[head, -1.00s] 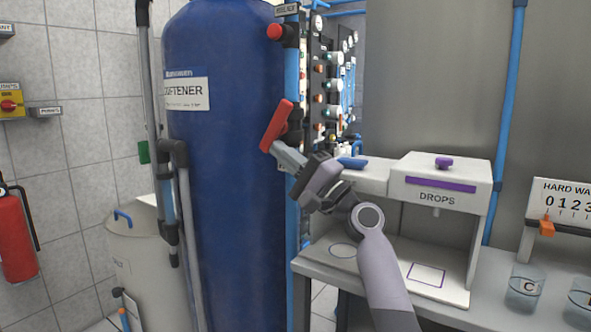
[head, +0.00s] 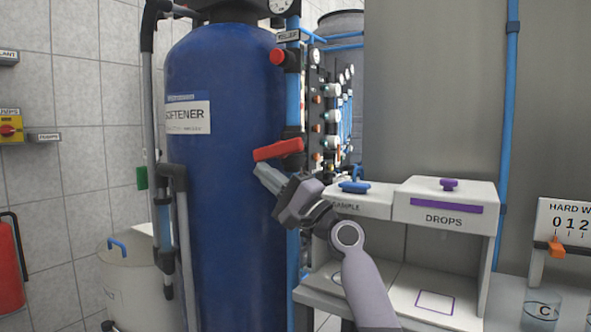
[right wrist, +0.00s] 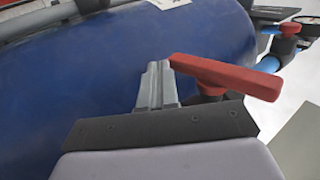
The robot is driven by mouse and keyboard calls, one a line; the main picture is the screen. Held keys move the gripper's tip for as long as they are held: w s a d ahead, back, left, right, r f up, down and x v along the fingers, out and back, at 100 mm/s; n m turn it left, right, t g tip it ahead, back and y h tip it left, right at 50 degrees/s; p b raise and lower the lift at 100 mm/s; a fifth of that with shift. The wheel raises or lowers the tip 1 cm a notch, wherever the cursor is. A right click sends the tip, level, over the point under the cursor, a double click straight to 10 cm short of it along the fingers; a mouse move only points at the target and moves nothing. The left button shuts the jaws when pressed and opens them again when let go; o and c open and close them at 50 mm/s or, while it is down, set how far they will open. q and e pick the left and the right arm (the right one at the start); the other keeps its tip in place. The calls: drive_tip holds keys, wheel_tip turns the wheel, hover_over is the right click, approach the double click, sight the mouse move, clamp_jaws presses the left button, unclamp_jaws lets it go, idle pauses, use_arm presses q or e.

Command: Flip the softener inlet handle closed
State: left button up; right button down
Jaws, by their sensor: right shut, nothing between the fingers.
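The red softener inlet handle (head: 278,149) sits on the vertical blue pipe (head: 293,97) at the right side of the blue softener tank (head: 222,235). It lies nearly level, crosswise to the pipe, tilted slightly up to the right. My right gripper (head: 262,171) is shut and empty, just below the handle's left end. In the right wrist view the shut fingers (right wrist: 155,75) are beside the near end of the red handle (right wrist: 225,76); whether they touch it I cannot tell. My left gripper is not in view.
A red knob (head: 277,56) sits higher on the same pipe. Right of the pipe are a valve panel (head: 317,110) and white boxes, one marked DROPS (head: 445,212), on a grey bench. A grey pipe (head: 150,90) runs left of the tank.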

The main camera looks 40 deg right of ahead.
drive_tip(key=shift+w+r, duration=0.1)
drive_tip(key=shift+w, duration=0.05)
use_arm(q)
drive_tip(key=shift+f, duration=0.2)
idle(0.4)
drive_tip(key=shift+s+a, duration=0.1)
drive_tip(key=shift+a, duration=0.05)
use_arm(e)
drive_tip(key=s+d, duration=0.2)
drive_tip(key=s, duration=0.4)
drive_tip(key=s+d+f, duration=0.1)
drive_tip(key=s+d, duration=0.2)
drive_tip(key=s, duration=0.4)
drive_tip(key=shift+s+d+f, duration=0.2)
drive_tip(key=shift+s+f, duration=0.05)
